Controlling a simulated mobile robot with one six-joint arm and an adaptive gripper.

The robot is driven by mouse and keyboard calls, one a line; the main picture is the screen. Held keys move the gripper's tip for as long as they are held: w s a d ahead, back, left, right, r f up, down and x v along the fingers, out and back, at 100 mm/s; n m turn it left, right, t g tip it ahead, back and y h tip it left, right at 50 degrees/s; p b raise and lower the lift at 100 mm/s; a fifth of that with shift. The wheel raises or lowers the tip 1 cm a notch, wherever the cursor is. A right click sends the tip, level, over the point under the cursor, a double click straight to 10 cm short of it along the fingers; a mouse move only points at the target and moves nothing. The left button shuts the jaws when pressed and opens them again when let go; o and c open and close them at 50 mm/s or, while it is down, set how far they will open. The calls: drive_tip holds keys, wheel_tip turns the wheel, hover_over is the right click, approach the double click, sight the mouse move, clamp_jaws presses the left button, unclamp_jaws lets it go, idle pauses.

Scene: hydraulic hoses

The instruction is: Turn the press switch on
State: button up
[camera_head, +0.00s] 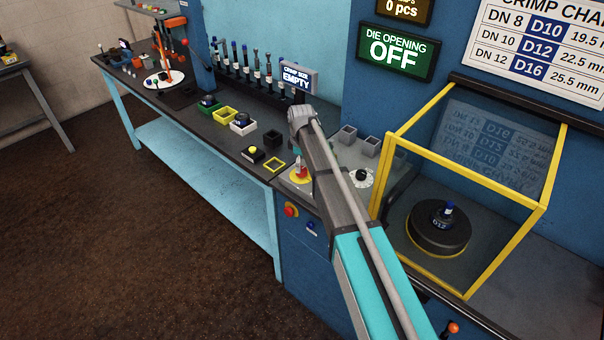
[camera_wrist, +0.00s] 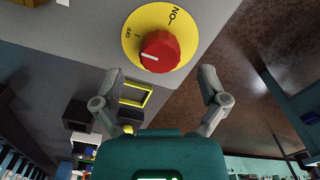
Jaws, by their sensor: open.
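The press switch (camera_wrist: 160,50) is a red rotary knob on a round yellow plate marked OFF and ON. In the wrist view it sits at the top centre, and the white mark on the knob points left, toward the OFF side. In the head view the switch (camera_head: 301,172) is on the grey panel, partly covered by my arm. My gripper (camera_wrist: 160,73) is open and empty. Its two fingers are spread to either side below the knob in the wrist view, apart from it. In the head view my arm hides most of the gripper.
A green display (camera_head: 394,54) reads DIE OPENING OFF. A yellow-framed clear guard (camera_head: 470,190) stands over the round black die on the right. A dark box with a yellow button (camera_head: 253,152) and a red button (camera_head: 291,210) are near the switch. Grey bins stand behind it.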

drive_tip(key=shift+f+b, duration=1)
drive_tip(key=shift+f, duration=0.3)
drive_tip(key=c, duration=1.1)
